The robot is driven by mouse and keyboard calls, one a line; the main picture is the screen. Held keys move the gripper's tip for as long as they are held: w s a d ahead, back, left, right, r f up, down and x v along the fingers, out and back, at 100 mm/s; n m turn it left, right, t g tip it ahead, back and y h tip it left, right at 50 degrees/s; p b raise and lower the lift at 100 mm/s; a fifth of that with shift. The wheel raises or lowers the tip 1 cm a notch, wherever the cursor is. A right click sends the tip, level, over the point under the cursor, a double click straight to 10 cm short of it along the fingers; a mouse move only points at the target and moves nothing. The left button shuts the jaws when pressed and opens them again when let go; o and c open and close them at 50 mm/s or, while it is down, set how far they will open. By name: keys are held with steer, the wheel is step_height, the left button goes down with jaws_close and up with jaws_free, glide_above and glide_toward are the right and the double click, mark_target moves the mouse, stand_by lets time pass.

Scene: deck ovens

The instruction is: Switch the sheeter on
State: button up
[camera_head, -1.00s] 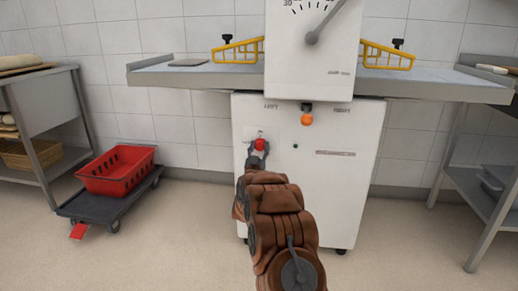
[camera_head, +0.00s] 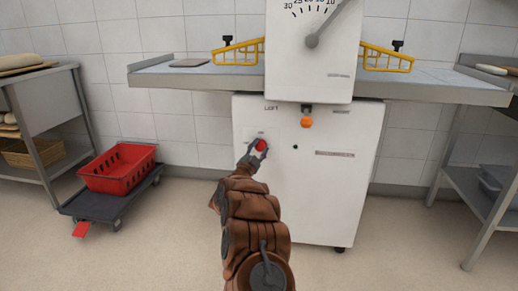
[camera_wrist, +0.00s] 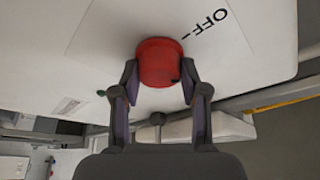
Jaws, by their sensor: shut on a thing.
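The sheeter (camera_head: 340,190) is a white cabinet with a dial head above it and grey tables to each side. Its red knob (camera_head: 261,145) is on the upper left of the cabinet front. My gripper (camera_head: 254,150) is at the knob. In the wrist view, my gripper (camera_wrist: 160,88) has one finger on each side of the red knob (camera_wrist: 158,58) and is shut on it. The word OFF and a short mark (camera_wrist: 208,24) show beside the knob on a pale plate. Part of the knob's sides is hidden by the fingers.
An orange knob (camera_head: 306,121) hangs right of the red one, with a small dark button (camera_head: 295,147) below it. Yellow guards (camera_head: 388,58) stand on the side tables. A red crate (camera_head: 118,170) on a dark dolly (camera_head: 110,204) is at left. Floor in front is open.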

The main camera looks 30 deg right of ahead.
steer(key=m+g, duration=0.1)
steer(key=m, duration=0.2)
steer(key=m+g, duration=0.1)
steer(key=m, duration=0.2)
steer(key=shift+r+m+b, duration=0.2)
steer(key=shift+m+b, duration=0.1)
steer(key=shift+d+m+g+y, duration=0.1)
steer(key=shift+m+g+y, duration=0.65)
steer(key=shift+m, duration=1.15)
steer(key=shift+r, duration=0.1)
steer(key=o, duration=1.1)
steer(key=shift+f, duration=0.2)
steer(key=shift+s+a+f+y, duration=0.1)
steer(key=shift+a+y, duration=0.15)
steer(key=shift+a, duration=0.25)
steer(key=v, duration=1.1)
